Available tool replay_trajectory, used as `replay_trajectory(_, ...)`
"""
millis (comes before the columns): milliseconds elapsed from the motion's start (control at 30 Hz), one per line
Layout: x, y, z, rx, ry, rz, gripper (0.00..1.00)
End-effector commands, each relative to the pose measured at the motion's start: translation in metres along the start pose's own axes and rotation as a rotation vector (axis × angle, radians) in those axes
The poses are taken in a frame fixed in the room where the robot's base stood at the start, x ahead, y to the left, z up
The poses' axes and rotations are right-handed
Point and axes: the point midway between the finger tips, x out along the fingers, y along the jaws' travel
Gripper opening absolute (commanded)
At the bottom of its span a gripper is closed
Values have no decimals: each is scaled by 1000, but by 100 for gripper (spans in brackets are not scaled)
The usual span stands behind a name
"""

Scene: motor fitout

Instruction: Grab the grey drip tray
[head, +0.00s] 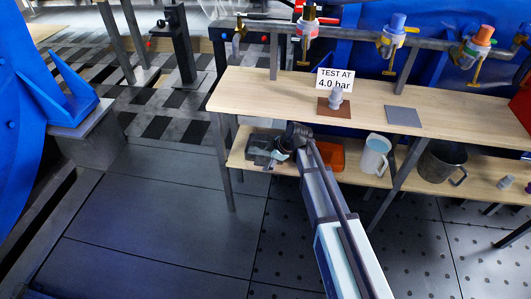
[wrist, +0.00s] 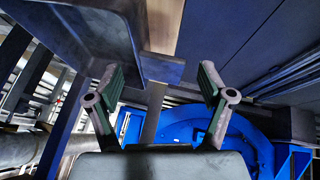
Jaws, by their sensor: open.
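The grey drip tray (head: 259,142) is at the left end of the lower shelf in the head view, partly hidden by my gripper. In the wrist view my gripper (wrist: 161,70) is open, its two fingers spread and nothing held between them. A large dark grey surface (wrist: 72,28) fills the upper left there, close to the left finger; it looks like the tray, but I cannot tell for sure. The head view does not show clearly whether the fingers touch the tray.
An orange tray (head: 330,153), a white jug (head: 374,154) and a metal pot (head: 441,162) stand to the right on the lower shelf (head: 405,178). The bench top (head: 255,88) is above. The floor at left is clear.

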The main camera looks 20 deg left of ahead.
Motion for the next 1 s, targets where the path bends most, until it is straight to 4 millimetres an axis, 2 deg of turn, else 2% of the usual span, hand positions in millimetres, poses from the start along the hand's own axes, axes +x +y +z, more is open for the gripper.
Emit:
replay_trajectory(100, 20, 2, -2, 1, -1, -2, 81)
replay_trajectory(200, 30, 1, -2, 1, -1, -2, 81)
replay_trajectory(467, 32, 1, -2, 1, -1, 0, 81)
replay_trajectory(500, 32, 1, -2, 1, -1, 0, 74)
replay_trajectory(567, 32, 1, -2, 1, -1, 0, 52)
replay_trajectory(600, 32, 1, -2, 1, -1, 0, 38)
replay_trajectory(700, 32, 1, -2, 1, -1, 0, 8)
replay_trajectory(1000, 32, 1, -2, 0, -1, 0, 8)
